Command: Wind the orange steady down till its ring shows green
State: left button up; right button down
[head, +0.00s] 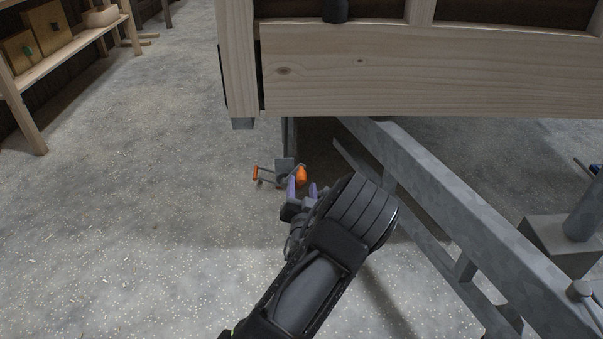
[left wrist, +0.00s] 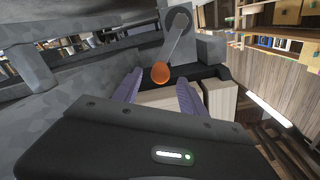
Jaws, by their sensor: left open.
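The steady (head: 285,163) stands under the near left corner of the wooden hut, a small grey metal part with orange ends. One orange end (head: 256,172) sticks out to the left and an orange knob (head: 301,175) is at its right. My left gripper (head: 302,187) is open, its purple fingers close to that right knob. In the left wrist view an orange knob (left wrist: 161,75) on a grey crank arm (left wrist: 178,42) shows between the open fingers (left wrist: 158,92), not gripped; I cannot tell if they touch. I cannot make out a ring or its colour. My right gripper is out of view.
The hut's plank wall (head: 430,75) overhangs the steady. A grey trailer beam (head: 440,200) runs diagonally to the right of my left arm. A shelf (head: 70,55) with boxes stands at the upper left. The speckled floor to the left is clear.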

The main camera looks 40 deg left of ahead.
aim_at(301, 170)
pick_arm(q)
jog(key=b+x, duration=0.2)
jog(key=x, duration=0.5)
jog(key=shift+w+a, duration=0.1)
grip_shut()
dwell(0.4)
dwell(0.9)
